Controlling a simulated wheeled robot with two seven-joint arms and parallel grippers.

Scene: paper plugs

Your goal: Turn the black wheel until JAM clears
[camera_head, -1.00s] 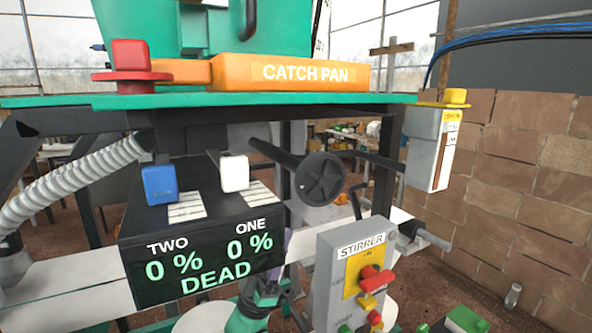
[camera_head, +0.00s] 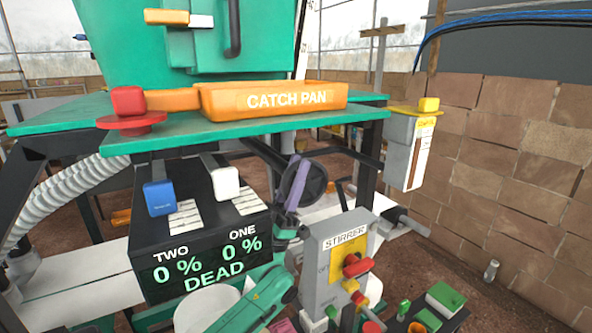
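The black wheel (camera_head: 317,180) sits on a dark shaft under the green bench top, right of the display box. My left gripper (camera_head: 296,183) has its purple fingers raised across the left part of the wheel's face and partly hides it. From this angle the fingers overlap, so I cannot tell their gap or whether they touch the wheel. The black display box (camera_head: 200,240) reads TWO 0 %, ONE 0 % and DEAD in green. I see no word JAM on it. My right gripper is not in view.
The grey STIRRER box (camera_head: 322,268) with a red switch stands close right of my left arm. An orange CATCH PAN (camera_head: 270,100) and a red knob (camera_head: 130,112) are on the bench above. Blue (camera_head: 159,198) and white (camera_head: 225,184) levers project over the display box.

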